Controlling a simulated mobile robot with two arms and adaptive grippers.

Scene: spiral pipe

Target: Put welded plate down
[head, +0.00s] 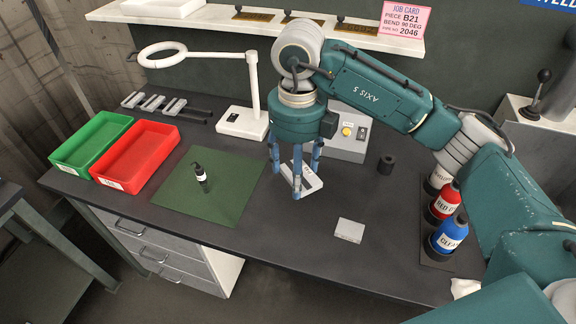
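My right gripper (297,178) hangs from the arm that comes in from the right, fingers pointing down over the middle of the bench. A pale plate (312,181), seemingly the welded plate, sits among its fingertips and looks tilted. The fingers appear closed on it and partly hide it. Its gap to the bench top is hard to judge. A flat pale grey rectangular piece (349,231) lies on the bench, nearer the front and to the right of the gripper. My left gripper is not in view.
Green (84,143) and red (130,160) trays stand farther left. A ring lamp (240,121) and grey control box (347,134) stand behind. Red (446,201) and blue (449,235) bottles stand right.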

